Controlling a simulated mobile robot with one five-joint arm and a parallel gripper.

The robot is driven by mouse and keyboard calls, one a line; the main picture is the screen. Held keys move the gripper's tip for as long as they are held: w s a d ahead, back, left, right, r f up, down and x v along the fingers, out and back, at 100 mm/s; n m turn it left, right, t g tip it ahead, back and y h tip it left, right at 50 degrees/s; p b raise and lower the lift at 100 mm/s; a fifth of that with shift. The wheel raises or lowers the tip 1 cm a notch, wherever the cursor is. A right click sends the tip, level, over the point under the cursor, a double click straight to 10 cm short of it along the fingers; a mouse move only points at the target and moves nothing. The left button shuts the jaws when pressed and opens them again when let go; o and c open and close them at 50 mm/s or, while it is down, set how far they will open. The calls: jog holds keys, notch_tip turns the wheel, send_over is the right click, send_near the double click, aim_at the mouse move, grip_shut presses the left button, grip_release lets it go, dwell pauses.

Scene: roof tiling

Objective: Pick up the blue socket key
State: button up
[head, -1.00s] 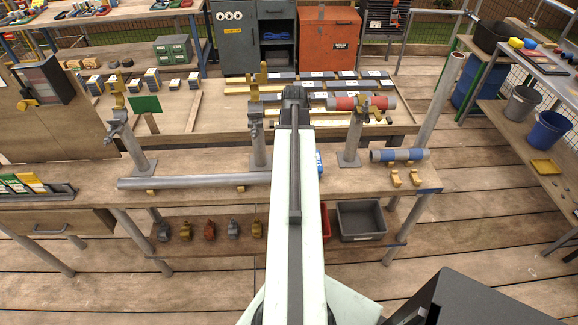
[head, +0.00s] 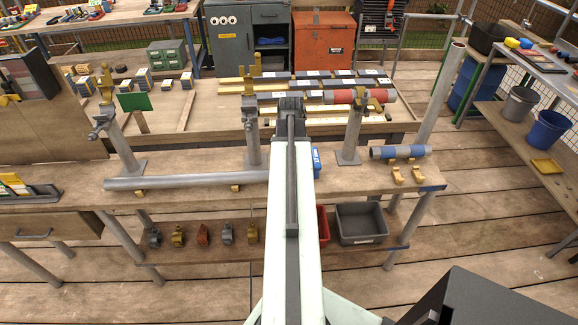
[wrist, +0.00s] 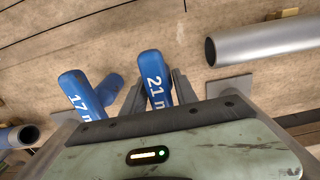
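Two blue socket key handles show in the wrist view. One, marked "17 m" (wrist: 82,95), is on the left; the other, marked "21 m" (wrist: 155,78), is in the middle. Another blue cylindrical piece (wrist: 108,90) lies behind the 17 handle; I cannot tell what it belongs to. My gripper (wrist: 158,85) has its grey fingers either side of the 21 handle, with narrow gaps, and looks open. The lower ends of the handles are hidden by my gripper body. In the head view, a blue piece (head: 316,158) shows beside my arm on the workbench.
The wooden workbench (head: 215,162) carries a long grey pipe (head: 180,182), upright grey stands (head: 350,135) and a blue-banded pipe (head: 398,152) on the right. Bins (head: 361,222) and several clamps stand on the shelf below. A pipe end (wrist: 225,50) is near the gripper's right.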

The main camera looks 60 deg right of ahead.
grip_shut()
notch_tip(320, 180, up, 10)
jog(key=p, duration=1)
jog(key=shift+r, duration=0.25)
